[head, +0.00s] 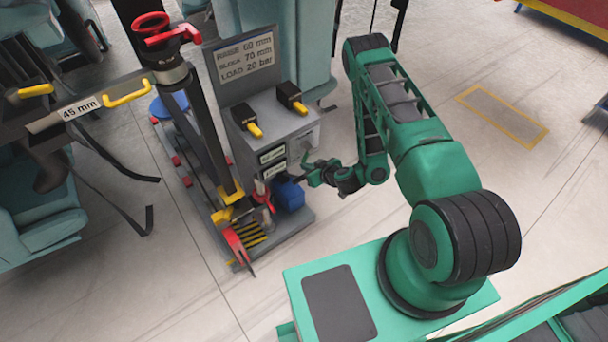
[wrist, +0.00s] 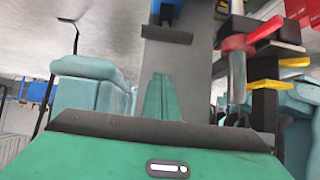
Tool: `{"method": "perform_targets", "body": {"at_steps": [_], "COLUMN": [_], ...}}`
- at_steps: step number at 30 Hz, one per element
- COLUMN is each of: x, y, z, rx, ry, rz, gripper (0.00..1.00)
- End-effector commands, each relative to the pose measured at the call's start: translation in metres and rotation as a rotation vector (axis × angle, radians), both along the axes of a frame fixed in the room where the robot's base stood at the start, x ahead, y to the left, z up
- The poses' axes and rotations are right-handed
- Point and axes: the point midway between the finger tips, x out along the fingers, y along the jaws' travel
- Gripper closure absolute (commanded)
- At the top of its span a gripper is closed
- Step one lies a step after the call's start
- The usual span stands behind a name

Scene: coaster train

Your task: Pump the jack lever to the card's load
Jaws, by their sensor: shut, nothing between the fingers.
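The card (head: 245,57) on the grey console (head: 290,132) reads RAISE 60 mm, BLOCK 70 mm, LOAD 20 bar. My gripper (head: 309,174) is shut and empty, just right of the blue box (head: 290,194) at the console's foot. In the wrist view the shut green fingers (wrist: 160,97) point up the picture. A red lever-like part (head: 238,245) stands at the front of the jack base (head: 285,232), apart from my gripper. A smaller red part (head: 262,194) sits left of the blue box. I cannot tell for certain which is the jack lever.
Two black knobs with yellow handles (head: 248,124) (head: 292,99) top the console. Small dark readouts (head: 272,156) are unreadable. A dark post with a red handwheel (head: 152,27) stands left. A bar marked 45 mm (head: 80,108) has yellow grips. Floor in front is clear.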

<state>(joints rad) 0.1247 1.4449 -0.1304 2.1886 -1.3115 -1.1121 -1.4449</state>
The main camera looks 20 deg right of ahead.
Motion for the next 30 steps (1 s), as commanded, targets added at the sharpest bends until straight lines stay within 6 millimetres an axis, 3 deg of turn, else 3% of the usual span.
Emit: {"method": "perform_targets", "body": {"at_steps": [12, 21, 30], "x": [0.029, 0.017, 0.014], "y": [0.009, 0.006, 0.004], "z": [-0.023, -0.051, -0.059], "rx": [-0.003, -0.001, -0.002], "ry": [-0.002, 0.001, -0.001], "rz": [0.0, -0.002, -0.001], "gripper": [1.0, 1.0, 1.0]}}
